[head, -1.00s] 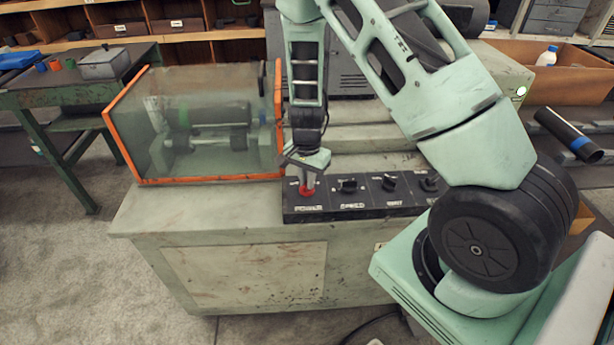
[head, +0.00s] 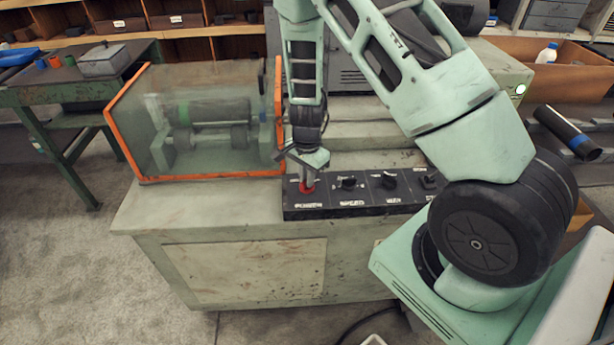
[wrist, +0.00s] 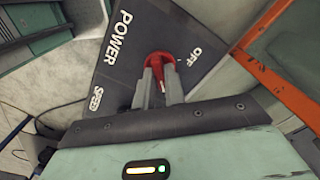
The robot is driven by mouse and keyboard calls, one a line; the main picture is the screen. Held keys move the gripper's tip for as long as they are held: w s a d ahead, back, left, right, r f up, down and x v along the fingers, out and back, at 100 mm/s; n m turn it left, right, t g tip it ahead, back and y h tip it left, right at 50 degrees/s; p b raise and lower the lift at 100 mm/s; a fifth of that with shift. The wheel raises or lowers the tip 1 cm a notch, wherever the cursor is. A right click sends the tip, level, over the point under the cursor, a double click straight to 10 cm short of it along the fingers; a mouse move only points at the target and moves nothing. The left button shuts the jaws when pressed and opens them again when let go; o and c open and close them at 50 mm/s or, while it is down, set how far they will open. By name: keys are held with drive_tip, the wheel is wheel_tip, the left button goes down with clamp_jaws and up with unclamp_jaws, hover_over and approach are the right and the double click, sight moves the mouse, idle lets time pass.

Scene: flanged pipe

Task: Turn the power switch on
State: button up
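The red power switch (head: 307,189) is on the left end of the black control panel (head: 365,208), above the label "POWER". In the wrist view the red switch (wrist: 160,59) shows beside the words "POWER" and "OFF", with a white mark on it. My gripper (head: 308,180) is down at the switch. In the wrist view its two fingers (wrist: 159,76) are close together at the red knob, with one finger on each side of the white mark. The fingertips partly cover the knob, and I cannot tell whether they press on it.
Other black knobs, including the speed knob (head: 348,183), sit to the right on the panel. A clear guard with an orange frame (head: 280,110) stands left of my gripper, over a roller mechanism. A cardboard box (head: 585,75) and a dark pipe (head: 568,134) are at the right.

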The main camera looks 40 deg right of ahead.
drive_tip(key=o, duration=0.4)
drive_tip(key=shift+c, duration=0.2)
wheel_tip(320, 180, up, 18)
drive_tip(key=shift+f, duration=0.25)
idle(0.4)
drive_tip(key=s+a+r+n+y, duration=0.1)
drive_tip(key=s+a+r+n, duration=0.1)
drive_tip(key=s+a+n, duration=0.5)
drive_tip(key=s+a+r+n+y, duration=0.15)
drive_tip(key=a+n, duration=0.25)
drive_tip(key=a, duration=0.6)
drive_tip(key=s+a+r+n+h, duration=0.1)
drive_tip(key=s+a+r+n, duration=0.1)
drive_tip(key=s+n, duration=0.4)
drive_tip(key=s+a+r+n+h, duration=0.1)
drive_tip(key=s+a+n, duration=0.4)
drive_tip(key=s, duration=0.5)
drive_tip(key=shift+s+a+r+n, duration=0.2)
drive_tip(key=shift+r+n, duration=0.15)
drive_tip(key=shift+n, duration=0.55)
